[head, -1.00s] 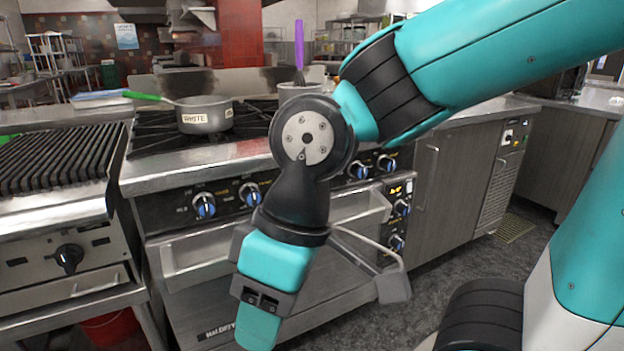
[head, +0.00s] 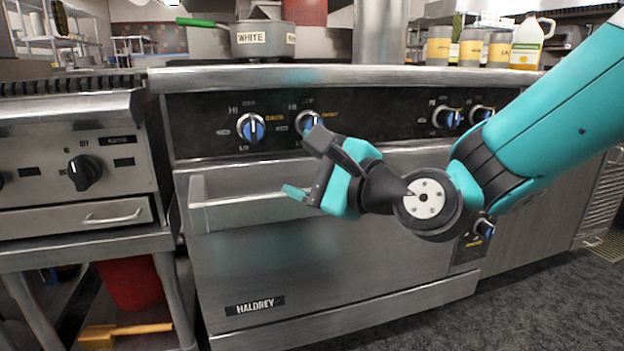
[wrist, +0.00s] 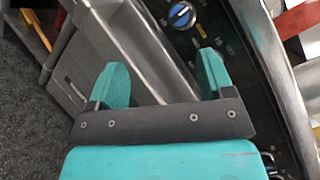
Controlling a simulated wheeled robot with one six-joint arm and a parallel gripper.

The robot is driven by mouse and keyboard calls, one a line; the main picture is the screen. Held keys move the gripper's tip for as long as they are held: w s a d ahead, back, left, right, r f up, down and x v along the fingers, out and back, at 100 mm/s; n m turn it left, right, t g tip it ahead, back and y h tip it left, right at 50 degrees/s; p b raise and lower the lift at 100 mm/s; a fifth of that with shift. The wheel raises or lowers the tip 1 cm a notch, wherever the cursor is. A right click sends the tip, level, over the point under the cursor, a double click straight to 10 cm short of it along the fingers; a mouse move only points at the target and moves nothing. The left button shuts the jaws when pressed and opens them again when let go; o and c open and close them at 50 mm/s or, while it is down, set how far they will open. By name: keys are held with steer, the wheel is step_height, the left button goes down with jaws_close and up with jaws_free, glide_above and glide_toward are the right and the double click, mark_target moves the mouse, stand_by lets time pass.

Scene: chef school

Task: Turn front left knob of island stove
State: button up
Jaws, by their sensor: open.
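The front left knob (head: 251,127) of the stove is blue and silver on the black panel, at the left end of the row. It also shows near the top of the wrist view (wrist: 181,15). A second blue knob (head: 308,122) sits to its right, partly covered by my arm's end. My gripper (head: 294,192) is in front of the oven door, below and right of the left knob and apart from it.
The oven handle (head: 250,208) juts out below the panel, close to my gripper. A grill unit with a black knob (head: 85,172) stands at the left. A pot (head: 262,40) with a green handle sits on the stove. A red bucket (head: 130,284) is under the grill.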

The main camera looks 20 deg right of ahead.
steer(key=w+d+f+m+t+h+b, duration=0.3)
steer(key=d+f+m+t+h+b, duration=0.3)
steer(key=m, duration=0.6)
steer(key=shift+m+h, duration=0.3)
steer(key=shift+m, duration=0.4)
steer(key=shift+s+d+r+p+x, duration=0.1)
steer(key=shift+d+r+p+x, duration=0.25)
steer(key=shift+p+x, duration=2.45)
steer(key=shift+s+d+r+p+x, duration=0.1)
steer(key=shift+d+r+p+x, duration=0.25)
steer(key=shift+p+x, duration=2.5)
steer(key=shift+s+d+r+p+x, duration=0.1)
steer(key=shift+d+r+p+x, duration=0.25)
steer(key=shift+p+x, duration=2.45)
steer(key=shift+w+f, duration=0.1)
steer(key=shift+w, duration=0.05)
steer(key=shift+c, duration=0.4)
steer(key=c, duration=0.8)
steer(key=shift+c, duration=0.2)
